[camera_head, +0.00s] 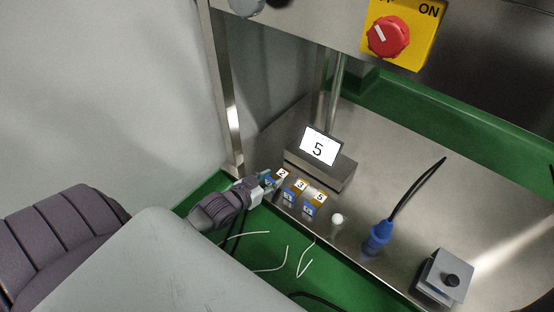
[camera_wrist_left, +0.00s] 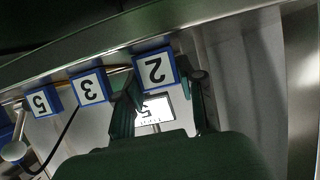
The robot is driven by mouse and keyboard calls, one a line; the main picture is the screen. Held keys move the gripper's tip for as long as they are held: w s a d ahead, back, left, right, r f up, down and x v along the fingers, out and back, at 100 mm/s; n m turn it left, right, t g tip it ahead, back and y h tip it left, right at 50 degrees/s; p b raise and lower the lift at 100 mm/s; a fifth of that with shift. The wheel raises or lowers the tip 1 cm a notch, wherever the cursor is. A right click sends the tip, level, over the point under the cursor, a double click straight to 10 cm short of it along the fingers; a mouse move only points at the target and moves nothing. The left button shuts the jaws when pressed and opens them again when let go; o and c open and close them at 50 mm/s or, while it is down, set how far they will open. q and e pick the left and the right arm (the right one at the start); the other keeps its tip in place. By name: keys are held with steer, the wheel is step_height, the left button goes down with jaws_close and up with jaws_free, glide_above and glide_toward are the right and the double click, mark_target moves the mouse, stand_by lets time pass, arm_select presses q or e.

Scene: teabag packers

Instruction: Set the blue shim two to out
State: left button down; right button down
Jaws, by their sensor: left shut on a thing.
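The blue shim two (camera_wrist_left: 155,68) is a block with a white face marked 2; it shows upside down in the left wrist view. In the head view its white 2 label (camera_head: 283,174) is at the left end of a row, and the gripper partly covers its blue part. My left gripper (camera_head: 266,181) reaches it from the left and is shut on it. In the left wrist view the two dark green fingers (camera_wrist_left: 165,95) stand on either side of the shim. My right gripper is not in view.
Shims marked 3 (camera_head: 300,185) and 5 (camera_head: 320,197) stand close beside it on the right. A display (camera_head: 320,146) reading 5 is behind. A white knob (camera_head: 337,219), a blue connector (camera_head: 378,238) with black cable and a button box (camera_head: 446,276) lie further right. Loose white strings lie in front.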

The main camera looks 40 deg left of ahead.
arm_select(q)
steer(key=shift+s+d+f, duration=0.1)
steer(key=c, duration=1.1)
jaws_free()
steer(key=shift+c, duration=0.2)
steer(key=o, duration=0.5)
steer(key=shift+s, duration=0.15)
steer(key=shift+c, duration=0.2)
steer(key=v, duration=1.2)
